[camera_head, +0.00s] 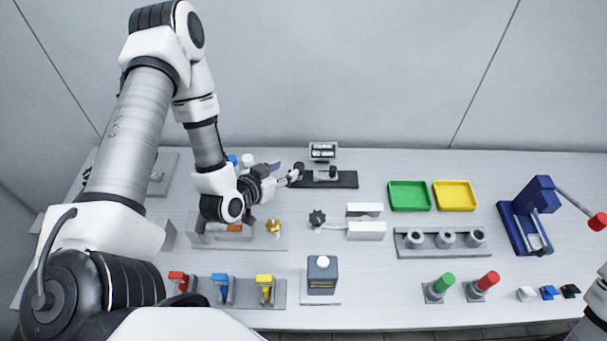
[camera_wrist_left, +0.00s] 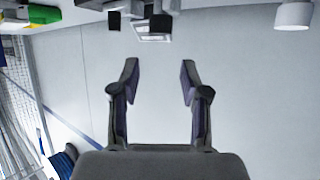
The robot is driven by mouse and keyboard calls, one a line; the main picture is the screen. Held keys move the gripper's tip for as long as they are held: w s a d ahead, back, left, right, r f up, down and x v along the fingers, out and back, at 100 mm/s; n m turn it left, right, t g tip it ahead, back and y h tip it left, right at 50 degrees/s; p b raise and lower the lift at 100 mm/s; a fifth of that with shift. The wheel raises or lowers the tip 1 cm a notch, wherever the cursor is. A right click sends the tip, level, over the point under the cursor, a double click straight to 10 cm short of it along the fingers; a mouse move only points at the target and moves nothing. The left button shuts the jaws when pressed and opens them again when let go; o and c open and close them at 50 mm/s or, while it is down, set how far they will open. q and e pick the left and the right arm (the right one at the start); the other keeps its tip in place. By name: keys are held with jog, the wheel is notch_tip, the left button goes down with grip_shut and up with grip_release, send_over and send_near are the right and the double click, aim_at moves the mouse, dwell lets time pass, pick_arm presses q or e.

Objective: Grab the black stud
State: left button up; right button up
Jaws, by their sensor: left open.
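A dark plate (camera_head: 345,180) lies at the back of the table with two black upright studs, a left one (camera_head: 299,167) and a right one (camera_head: 333,171). I cannot tell which is the named stud. My left gripper (camera_head: 284,174) reaches in from the left, close to the left stud. Its jaws are open and empty. In the left wrist view the open fingers (camera_wrist_left: 158,68) show bare space between them, with dark stud-like shapes (camera_wrist_left: 160,22) beyond the tips. My right gripper is not in view.
A small display (camera_head: 322,151) stands behind the plate. A black star knob (camera_head: 317,217) and white blocks (camera_head: 366,230) are in front. A green tray (camera_head: 409,196) and a yellow tray (camera_head: 455,196) lie right. A brass fitting (camera_head: 273,226) sits below the gripper.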

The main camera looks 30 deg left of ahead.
aim_at(299, 166)
pick_arm(q)
notch_tip(299, 166, down, 2)
jog(key=shift+s+b, duration=0.15)
jog(key=shift+b, duration=0.3)
jog(key=shift+f, duration=0.25)
jog(key=b+x, duration=0.1)
jog(key=x, duration=0.2)
jog(key=shift+b, duration=0.35)
jog(key=shift+r, duration=0.3)
jog(key=shift+d+f, duration=0.1)
jog(key=shift+f, duration=0.05)
jog(key=b+x, duration=0.3)
jog(key=x, duration=0.2)
jog(key=shift+w+f, duration=0.25)
jog(key=shift+w, duration=0.05)
jog(key=shift+w+r, duration=0.1)
jog(key=shift+w, duration=0.05)
jog(key=shift+s+r, duration=0.25)
jog(key=shift+s, duration=0.05)
jog(key=shift+c, duration=0.3)
grip_shut()
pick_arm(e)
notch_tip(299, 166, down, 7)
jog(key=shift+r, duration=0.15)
